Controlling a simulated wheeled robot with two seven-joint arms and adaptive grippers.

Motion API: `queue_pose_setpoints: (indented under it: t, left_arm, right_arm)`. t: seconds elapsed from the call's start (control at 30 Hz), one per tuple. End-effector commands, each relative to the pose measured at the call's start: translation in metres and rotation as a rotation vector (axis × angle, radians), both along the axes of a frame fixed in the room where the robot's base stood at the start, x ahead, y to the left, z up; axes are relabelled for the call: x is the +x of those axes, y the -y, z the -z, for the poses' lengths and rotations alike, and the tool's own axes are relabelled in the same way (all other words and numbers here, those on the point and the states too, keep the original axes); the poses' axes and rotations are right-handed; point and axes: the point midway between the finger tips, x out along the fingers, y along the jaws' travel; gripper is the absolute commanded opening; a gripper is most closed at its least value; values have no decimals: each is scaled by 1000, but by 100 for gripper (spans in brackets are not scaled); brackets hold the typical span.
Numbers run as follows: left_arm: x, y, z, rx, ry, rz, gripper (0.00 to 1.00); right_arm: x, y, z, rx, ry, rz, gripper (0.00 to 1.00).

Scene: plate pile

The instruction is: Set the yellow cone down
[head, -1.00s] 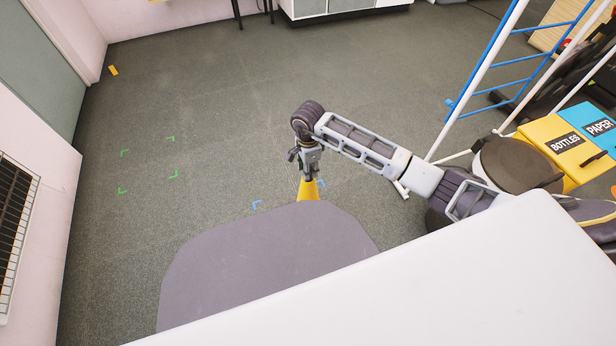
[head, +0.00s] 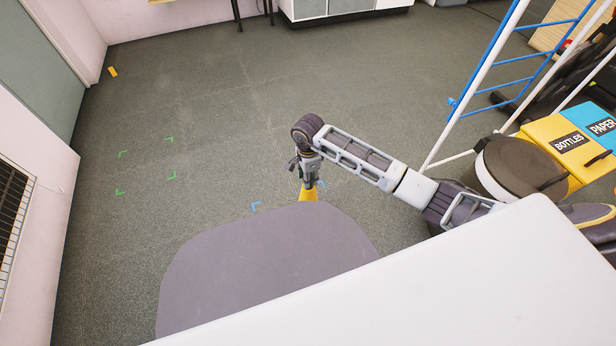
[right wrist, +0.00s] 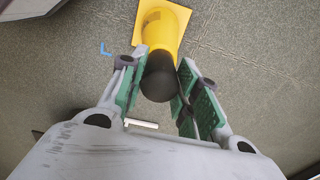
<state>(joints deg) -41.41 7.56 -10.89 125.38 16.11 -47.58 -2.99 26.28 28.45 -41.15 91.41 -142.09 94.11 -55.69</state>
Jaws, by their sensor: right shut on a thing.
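The yellow cone (head: 308,194) shows in the head view just below my right gripper (head: 308,174); its lower part is hidden behind the grey rounded shape in front. In the right wrist view the cone (right wrist: 166,28) has a black tip and a square yellow base. My right gripper (right wrist: 158,92) is shut on the cone near its black tip, with a green-padded finger on each side. I cannot tell whether the base touches the floor. Blue corner marks (head: 256,206) lie on the floor beside the cone. My left gripper is not in view.
Green corner marks (head: 147,165) outline a free patch of floor at the left. A white flat surface (head: 430,290) fills the lower right. A round dark-topped bin (head: 512,166), yellow and blue lids and a white-and-blue frame (head: 478,90) stand at the right. The middle floor is clear.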

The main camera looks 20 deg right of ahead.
Motion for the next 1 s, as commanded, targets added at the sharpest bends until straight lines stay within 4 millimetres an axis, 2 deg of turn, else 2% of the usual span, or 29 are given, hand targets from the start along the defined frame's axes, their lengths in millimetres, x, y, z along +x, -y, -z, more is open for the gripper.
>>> queue_pose_setpoints:
  t: [0.2, 0.23, 0.4, 0.8, 1.0]
  left_arm:
    - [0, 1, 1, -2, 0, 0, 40]
    - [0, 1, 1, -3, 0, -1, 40]
    - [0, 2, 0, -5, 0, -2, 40]
    - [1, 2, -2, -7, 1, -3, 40]
    - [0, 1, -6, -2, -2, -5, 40]
  right_arm:
    - [1, 0, 1, 1, 3, 0, 0]
    - [0, 0, 2, 0, 0, 0, 34]
    - [0, 0, 2, 0, 0, 0, 53]
    - [0, 0, 1, 0, 0, 0, 53]
    - [1, 0, -11, 0, 1, 0, 53]
